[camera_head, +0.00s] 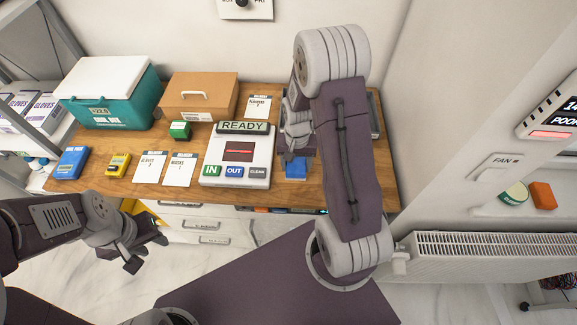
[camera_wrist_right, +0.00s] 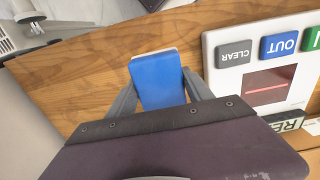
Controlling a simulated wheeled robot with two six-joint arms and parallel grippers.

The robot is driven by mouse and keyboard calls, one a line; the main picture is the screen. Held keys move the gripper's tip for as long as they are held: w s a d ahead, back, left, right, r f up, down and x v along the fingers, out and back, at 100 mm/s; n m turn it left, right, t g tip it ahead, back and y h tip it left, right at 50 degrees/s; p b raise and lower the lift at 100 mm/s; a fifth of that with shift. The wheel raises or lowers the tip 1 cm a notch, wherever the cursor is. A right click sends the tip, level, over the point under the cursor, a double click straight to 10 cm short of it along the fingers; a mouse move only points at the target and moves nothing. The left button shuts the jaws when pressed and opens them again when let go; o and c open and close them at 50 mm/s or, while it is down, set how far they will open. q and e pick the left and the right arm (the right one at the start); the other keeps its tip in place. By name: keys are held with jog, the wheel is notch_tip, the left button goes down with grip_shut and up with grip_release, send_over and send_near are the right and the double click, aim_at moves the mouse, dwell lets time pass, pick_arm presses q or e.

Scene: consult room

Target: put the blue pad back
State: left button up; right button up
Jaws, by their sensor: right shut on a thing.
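My right arm hides much of this gripper in the head view. Whether the pad touches the wood I cannot tell. My left gripper (camera_head: 147,253) is empty with fingers apart, in front of the desk and below its top.
The console (camera_head: 238,150) has IN, OUT and CLEAR keys. A blue box (camera_head: 72,162), yellow device (camera_head: 118,164), green box (camera_head: 180,130), paper cards (camera_head: 150,167), a teal cooler (camera_head: 111,95) and a brown case (camera_head: 198,97) stand on the desk (camera_head: 200,195). A radiator (camera_head: 490,258) is at right.

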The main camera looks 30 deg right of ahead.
jog(key=w+f, duration=0.1)
jog(key=w, duration=0.2)
jog(key=w+a+f, duration=0.1)
jog(key=shift+w+f, duration=0.3)
jog(key=shift+w, duration=0.05)
jog(key=shift+s+f+p, duration=0.15)
jog(key=shift+p, duration=0.2)
notch_tip(320, 180, down, 4)
jog(key=shift+r+p, duration=0.2)
jog(key=shift+p, duration=0.25)
jog(key=shift+f, duration=0.25)
jog(key=o, duration=1.2)
